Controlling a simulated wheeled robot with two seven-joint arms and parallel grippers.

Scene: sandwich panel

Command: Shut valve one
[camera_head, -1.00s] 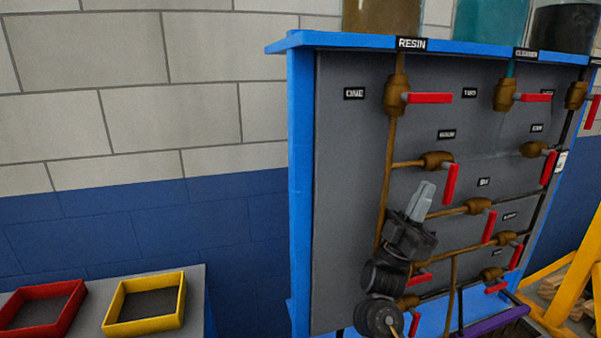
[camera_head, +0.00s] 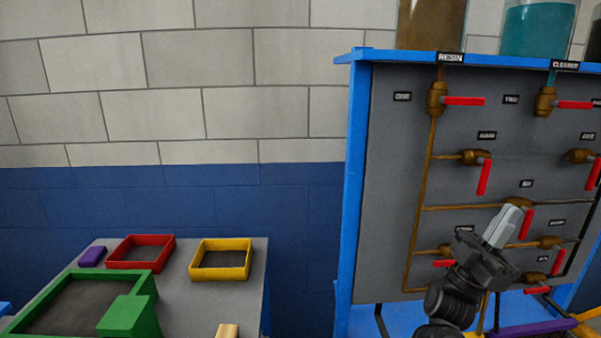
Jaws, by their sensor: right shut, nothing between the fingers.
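Valve one (camera_head: 437,99) is the brass valve at the upper left of the grey panel, under the RESIN label and beside the label ONE (camera_head: 402,97). Its red lever (camera_head: 464,101) points sideways to the right, across the upright pipe (camera_head: 421,205). My right gripper (camera_head: 503,226) is in front of the lower middle of the panel, well below and right of valve one, and apart from it. Its fingers are shut with nothing between them. It hides part of the lower pipes and valves. My left gripper is not in view.
Valve two (camera_head: 545,101) and several other valves with red levers share the panel. Jars stand on top, one brown (camera_head: 431,24) and one teal (camera_head: 538,30). At lower left, a grey table holds a yellow tray (camera_head: 220,273), a red tray (camera_head: 141,266) and a green tray (camera_head: 41,322).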

